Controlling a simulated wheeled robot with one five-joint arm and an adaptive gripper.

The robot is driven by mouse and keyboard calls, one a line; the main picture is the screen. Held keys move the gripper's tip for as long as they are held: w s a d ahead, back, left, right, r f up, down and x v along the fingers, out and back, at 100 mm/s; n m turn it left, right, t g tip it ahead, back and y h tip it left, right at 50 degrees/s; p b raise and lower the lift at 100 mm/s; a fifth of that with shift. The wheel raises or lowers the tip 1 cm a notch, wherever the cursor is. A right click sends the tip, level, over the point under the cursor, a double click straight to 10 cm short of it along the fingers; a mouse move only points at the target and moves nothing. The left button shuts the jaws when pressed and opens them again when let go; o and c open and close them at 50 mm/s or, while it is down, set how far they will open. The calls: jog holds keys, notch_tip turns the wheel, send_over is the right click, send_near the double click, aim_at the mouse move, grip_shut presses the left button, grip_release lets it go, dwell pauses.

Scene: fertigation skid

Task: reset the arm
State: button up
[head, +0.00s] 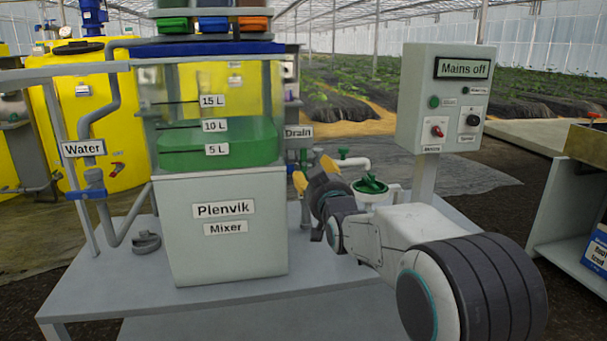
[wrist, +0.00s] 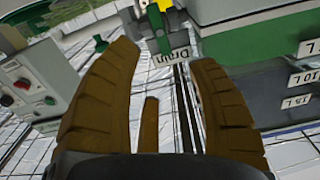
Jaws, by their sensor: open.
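My gripper (head: 313,174) is at the right side of the mixer tank, near the drain fittings, with its yellow fingertips apart. In the wrist view my gripper (wrist: 165,75) shows its brown fingers spread wide with nothing between them. The arm reaches in from the lower right of the head view. The Drain label (wrist: 172,57) and a green and yellow fitting (wrist: 158,18) lie beyond the fingers, apart from them as far as I can see. The wrist picture is tilted, so the surroundings appear rotated.
The mixer tank (head: 223,225) holds green liquid near the 10 L mark. The control box (head: 445,100) reads "Mains off". The water pipe (head: 88,195) is at left. A side bench (head: 570,205) stands at right.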

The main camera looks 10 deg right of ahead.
jog(key=s+r+g+p, duration=0.4)
jog(key=s+p, duration=0.7)
jog(key=s, duration=0.3)
jog(key=s+r+g+p, duration=0.5)
jog(key=s+p, duration=0.7)
jog(key=s, duration=0.1)
jog(key=s+r+g+p, duration=0.5)
jog(key=s+p, duration=0.6)
jog(key=s, duration=0.3)
jog(key=shift+s+a+r+n, duration=0.15)
jog(key=shift+s+n, duration=0.15)
